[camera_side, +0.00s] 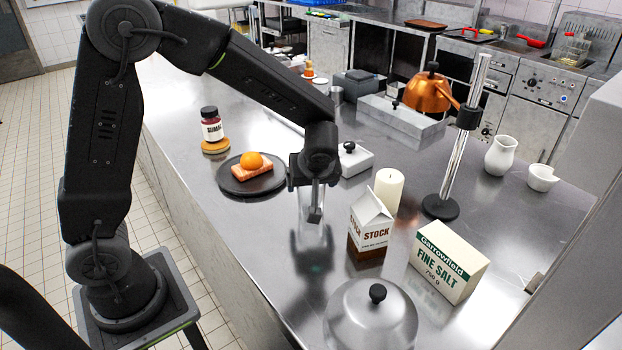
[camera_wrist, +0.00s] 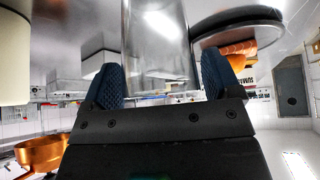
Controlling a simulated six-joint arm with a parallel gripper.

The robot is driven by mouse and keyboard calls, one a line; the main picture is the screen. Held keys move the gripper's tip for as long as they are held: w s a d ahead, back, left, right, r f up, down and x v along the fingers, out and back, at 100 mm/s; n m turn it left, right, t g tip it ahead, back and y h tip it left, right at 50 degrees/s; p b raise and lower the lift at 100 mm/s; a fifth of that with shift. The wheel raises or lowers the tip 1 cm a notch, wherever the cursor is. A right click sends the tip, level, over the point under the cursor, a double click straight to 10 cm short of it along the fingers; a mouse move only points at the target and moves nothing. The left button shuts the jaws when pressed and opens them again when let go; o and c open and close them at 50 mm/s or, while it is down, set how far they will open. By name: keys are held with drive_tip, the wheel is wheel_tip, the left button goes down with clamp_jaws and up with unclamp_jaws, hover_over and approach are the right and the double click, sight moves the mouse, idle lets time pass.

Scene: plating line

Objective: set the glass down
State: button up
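A clear, empty-looking glass (camera_wrist: 158,40) is upright between the two dark finger pads of my gripper (camera_wrist: 160,82) in the wrist view. The pads lie against its sides, so my gripper is shut on it. In the side view my gripper (camera_side: 314,203) points down over the steel counter (camera_side: 262,236), and the glass (camera_side: 305,206) shows only faintly around the fingertips. A dark reflection lies on the counter below. I cannot tell whether the glass base touches the counter.
A black plate (camera_side: 230,184) with toast and an orange ball is left of my gripper. A stock carton (camera_side: 371,222), candle (camera_side: 389,188) and salt box (camera_side: 447,263) stand to the right. A steel dome (camera_side: 370,320) is in front. Counter between plate and dome is clear.

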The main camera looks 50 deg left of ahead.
drive_tip(key=shift+o, duration=0.9)
drive_tip(key=shift+r, duration=0.15)
drive_tip(key=v, duration=1.2)
drive_tip(key=s+r+m+t+h, duration=0.2)
drive_tip(key=s+m+h, duration=0.3)
drive_tip(key=s+m, duration=0.7)
drive_tip(key=shift+s+a+r+m+t+h, duration=0.3)
drive_tip(key=shift+s+r+h, duration=0.15)
drive_tip(key=shift+s, duration=2.15)
